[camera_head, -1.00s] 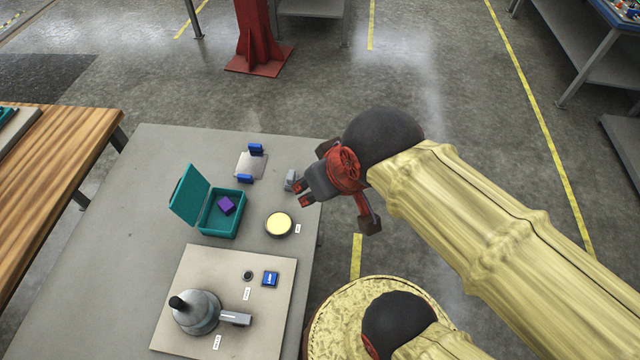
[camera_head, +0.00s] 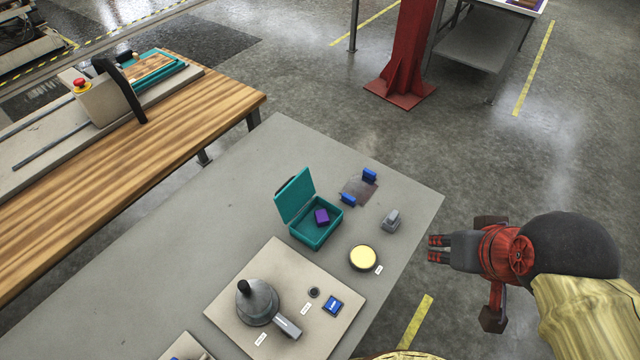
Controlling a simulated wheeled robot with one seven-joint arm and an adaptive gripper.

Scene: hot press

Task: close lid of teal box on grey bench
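The teal box (camera_head: 317,234) sits on the grey bench (camera_head: 240,190), with a small purple block (camera_head: 321,216) inside. Its lid (camera_head: 295,195) stands open, raised on the left side of the box and leaning back a little. My gripper (camera_head: 432,249) is right of the box, past the bench's right edge in the picture, with its fingers pointing left toward the bench. The two fingers look a little apart with nothing between them. It touches nothing on the bench.
Right of the box are a yellow-topped round button (camera_head: 364,257), a grey block (camera_head: 391,219) and a plate with blue blocks (camera_head: 357,190). In front is a beige board (camera_head: 240,307) with a grey press-like device (camera_head: 257,301). A wooden table (camera_head: 130,170) stands left.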

